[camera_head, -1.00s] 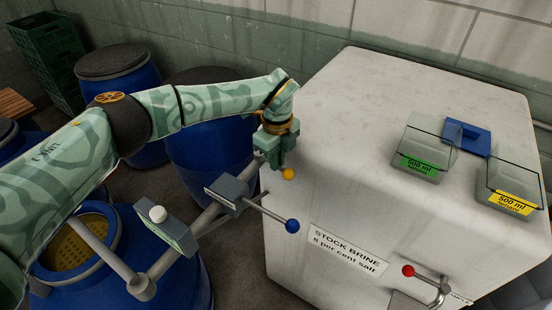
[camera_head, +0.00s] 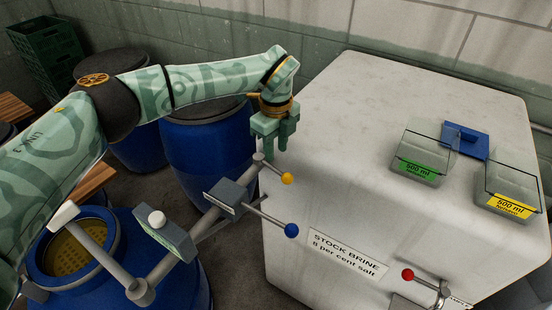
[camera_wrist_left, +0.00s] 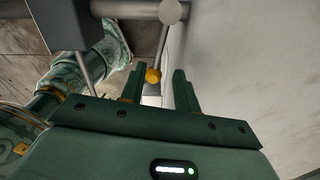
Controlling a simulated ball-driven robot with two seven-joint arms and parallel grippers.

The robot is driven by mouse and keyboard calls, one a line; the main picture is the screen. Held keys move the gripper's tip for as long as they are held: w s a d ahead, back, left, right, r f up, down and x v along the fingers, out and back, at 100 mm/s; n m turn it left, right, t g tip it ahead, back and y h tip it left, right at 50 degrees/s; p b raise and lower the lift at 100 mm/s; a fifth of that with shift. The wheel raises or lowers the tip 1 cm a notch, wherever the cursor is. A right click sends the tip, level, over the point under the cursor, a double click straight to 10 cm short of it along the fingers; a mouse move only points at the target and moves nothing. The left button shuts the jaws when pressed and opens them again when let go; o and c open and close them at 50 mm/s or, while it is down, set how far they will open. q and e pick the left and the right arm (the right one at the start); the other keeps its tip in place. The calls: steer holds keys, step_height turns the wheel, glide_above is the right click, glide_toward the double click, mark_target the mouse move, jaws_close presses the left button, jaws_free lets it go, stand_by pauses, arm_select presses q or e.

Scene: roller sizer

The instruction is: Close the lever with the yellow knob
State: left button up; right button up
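The yellow knob (camera_head: 287,178) sits at the end of a short grey lever rod beside the left face of the white tank. The lever's pivot (camera_head: 259,159) is at the far end of a grey pipe. My left gripper (camera_head: 275,146) is open and empty just above the knob, apart from it in the head view. In the left wrist view the yellow knob (camera_wrist_left: 153,75) shows between the spread fingers, beyond their tips, with the pipe end (camera_wrist_left: 168,12) above it. My right gripper is not in view.
A lever with a blue knob (camera_head: 291,230) lies nearer on the same pipe. A red-knobbed valve (camera_head: 408,274) is on the front of the white tank (camera_head: 340,120). Blue drums (camera_head: 190,150) stand left. Clear bins (camera_head: 425,160) are on the tank top.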

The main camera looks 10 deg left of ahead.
arm_select(q)
step_height(320, 180, up, 11)
steer(key=shift+f, duration=0.1)
stand_by(0.3)
